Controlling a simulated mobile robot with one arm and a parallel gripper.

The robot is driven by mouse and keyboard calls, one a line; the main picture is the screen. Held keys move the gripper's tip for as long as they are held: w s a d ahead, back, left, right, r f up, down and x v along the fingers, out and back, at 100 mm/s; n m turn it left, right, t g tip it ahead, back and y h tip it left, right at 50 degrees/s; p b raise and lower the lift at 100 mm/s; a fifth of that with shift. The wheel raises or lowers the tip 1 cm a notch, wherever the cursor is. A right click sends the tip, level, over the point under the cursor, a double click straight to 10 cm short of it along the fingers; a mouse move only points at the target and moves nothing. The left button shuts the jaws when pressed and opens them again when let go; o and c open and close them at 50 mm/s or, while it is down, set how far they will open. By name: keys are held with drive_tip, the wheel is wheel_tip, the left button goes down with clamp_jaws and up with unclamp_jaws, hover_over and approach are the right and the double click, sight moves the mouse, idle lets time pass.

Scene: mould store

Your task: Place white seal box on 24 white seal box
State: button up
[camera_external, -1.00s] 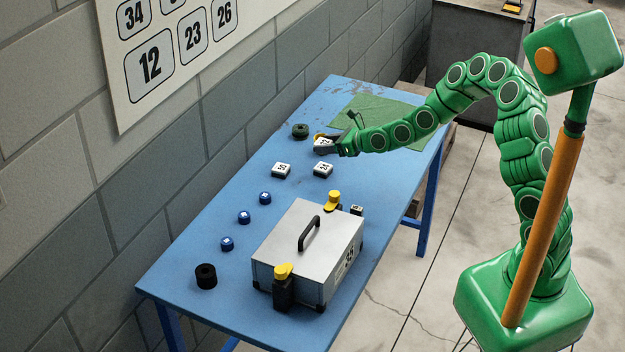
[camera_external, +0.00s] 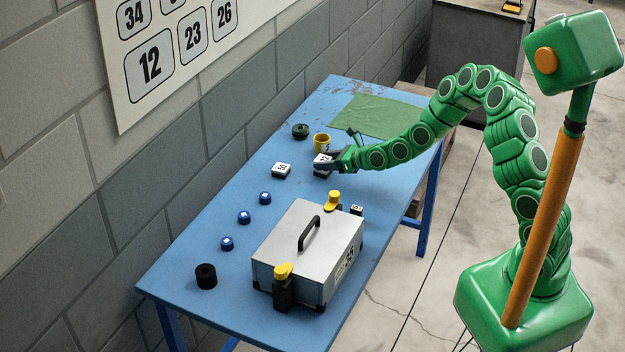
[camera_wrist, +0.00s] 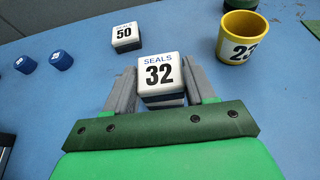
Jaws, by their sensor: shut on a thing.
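My gripper (camera_external: 330,162) is shut on a white seal box (camera_external: 322,158). In the wrist view, this box (camera_wrist: 160,72) reads "SEALS 32" and sits between the two grey fingers. In the external view it is directly over another white seal box (camera_external: 321,172), which is mostly hidden and whose number I cannot read now. A white and dark edge shows below the held box in the wrist view. I cannot tell whether the two boxes touch. A third seal box (camera_external: 282,170) stands to the left; it reads "50" in the wrist view (camera_wrist: 126,36).
A yellow cup (camera_external: 321,141) marked 23 stands close behind the held box. A dark green ring (camera_external: 300,131) and green cloth (camera_external: 375,116) lie farther back. Several blue caps (camera_external: 244,217), a black cylinder (camera_external: 206,276) and a large metal case (camera_external: 308,252) are nearer the front.

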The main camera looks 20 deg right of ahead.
drive_tip(key=shift+f, duration=0.1)
drive_tip(key=o, duration=1)
drive_tip(key=shift+s+d+r, duration=0.15)
drive_tip(key=shift+d+r, duration=0.1)
drive_tip(key=shift+v, duration=5.75)
